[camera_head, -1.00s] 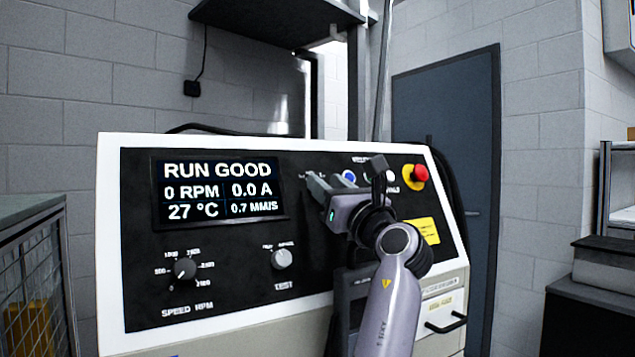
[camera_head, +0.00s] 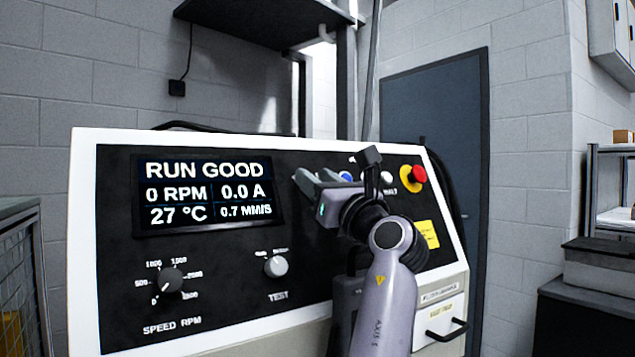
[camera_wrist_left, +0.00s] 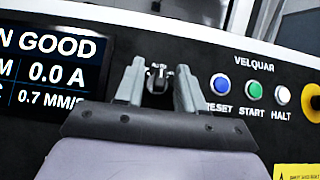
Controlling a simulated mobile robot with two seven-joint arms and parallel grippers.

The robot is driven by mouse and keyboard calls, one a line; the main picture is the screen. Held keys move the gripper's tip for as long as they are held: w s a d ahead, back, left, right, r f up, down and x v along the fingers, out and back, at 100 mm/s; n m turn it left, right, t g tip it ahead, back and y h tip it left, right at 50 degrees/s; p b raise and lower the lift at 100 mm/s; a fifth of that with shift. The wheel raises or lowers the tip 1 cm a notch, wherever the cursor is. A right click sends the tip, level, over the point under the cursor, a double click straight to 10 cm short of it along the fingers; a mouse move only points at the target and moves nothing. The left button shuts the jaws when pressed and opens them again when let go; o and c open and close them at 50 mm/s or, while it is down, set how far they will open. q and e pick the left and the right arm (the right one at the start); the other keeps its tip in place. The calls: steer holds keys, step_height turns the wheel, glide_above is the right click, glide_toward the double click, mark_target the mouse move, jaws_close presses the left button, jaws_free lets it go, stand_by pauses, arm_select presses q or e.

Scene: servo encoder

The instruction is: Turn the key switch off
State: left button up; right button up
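The key switch (camera_wrist_left: 158,78) shows in the left wrist view as a small dark switch with a metal key, under a small label reading AUTO, right of the display. My left gripper (camera_wrist_left: 158,72) is open, with one grey finger on each side of the key. A gap shows between each finger and the key, and I cannot tell how deep the fingertips reach. In the head view my left gripper (camera_head: 312,177) is at the panel, right of the display, and its fingers and wrist hide the key switch. My right gripper is not in view.
The display (camera_head: 208,193) reads RUN GOOD and 0 RPM. A speed knob (camera_head: 171,280) and a test knob (camera_head: 276,266) are below it. RESET (camera_wrist_left: 220,84), START (camera_wrist_left: 254,91) and HALT (camera_wrist_left: 283,95) buttons and a red emergency stop (camera_head: 418,174) are to the right.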

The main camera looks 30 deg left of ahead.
arm_select(q)
jaws_close()
